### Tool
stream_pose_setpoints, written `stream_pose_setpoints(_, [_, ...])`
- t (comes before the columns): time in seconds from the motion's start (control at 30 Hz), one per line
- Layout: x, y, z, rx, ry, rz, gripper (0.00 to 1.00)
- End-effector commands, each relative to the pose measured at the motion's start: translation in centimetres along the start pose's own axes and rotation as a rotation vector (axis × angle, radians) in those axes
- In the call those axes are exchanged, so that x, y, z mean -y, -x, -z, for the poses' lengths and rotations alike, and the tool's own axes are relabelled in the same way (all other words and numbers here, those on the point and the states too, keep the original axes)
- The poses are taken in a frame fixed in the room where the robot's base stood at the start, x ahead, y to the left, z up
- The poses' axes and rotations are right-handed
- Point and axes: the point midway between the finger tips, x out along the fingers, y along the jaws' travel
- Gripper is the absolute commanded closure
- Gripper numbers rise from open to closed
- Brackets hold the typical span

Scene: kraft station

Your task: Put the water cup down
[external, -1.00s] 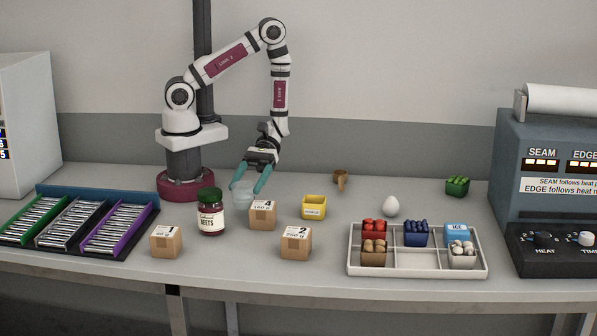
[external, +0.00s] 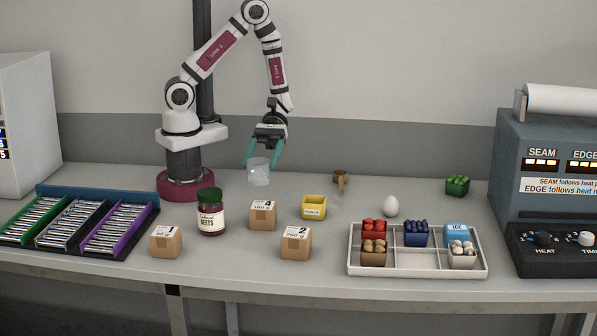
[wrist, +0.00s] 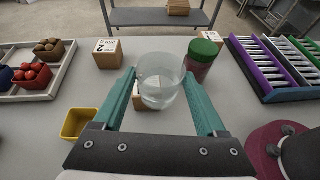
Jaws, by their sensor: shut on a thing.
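The water cup (external: 259,172) is a clear, see-through cup, upright between the teal fingers of my gripper (external: 263,164). In the external view it hangs above the table, behind the box marked 4. In the wrist view the cup (wrist: 159,82) sits between the fingertips of my gripper (wrist: 158,85), which is shut on it. Its lower part looks filled with clear liquid. The box marked 4 is partly hidden behind the cup in the wrist view.
A beets jar (external: 210,212) stands left of box 4 (external: 263,214). A white tray (external: 418,272) holds small crates. Boxes 1 (external: 166,241) and 2 (external: 296,242) stand in front.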

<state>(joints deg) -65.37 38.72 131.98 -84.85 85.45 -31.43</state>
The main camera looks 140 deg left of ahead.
Motion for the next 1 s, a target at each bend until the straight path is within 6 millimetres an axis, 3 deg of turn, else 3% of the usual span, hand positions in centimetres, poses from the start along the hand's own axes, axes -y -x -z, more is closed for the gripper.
stream_pose_setpoints(0.17, [-4.7,0.8,1.3,-0.006,0.066,-0.158,0.96])
stream_pose_setpoints(0.37, [-11.7,3.1,3.3,-0.014,0.169,-0.408,0.96])
stream_pose_setpoints(0.57, [-19.2,7.6,5.6,-0.025,0.296,-0.712,0.96])
stream_pose_setpoints(0.7, [-23.5,11.6,7.3,-0.032,0.387,-0.931,0.96])
stream_pose_setpoints(0.83, [-26.3,15.2,8.6,-0.037,0.46,-1.104,0.96])
stream_pose_setpoints(1.0, [-28.2,18.4,9.8,-0.042,0.522,-1.257,0.96])
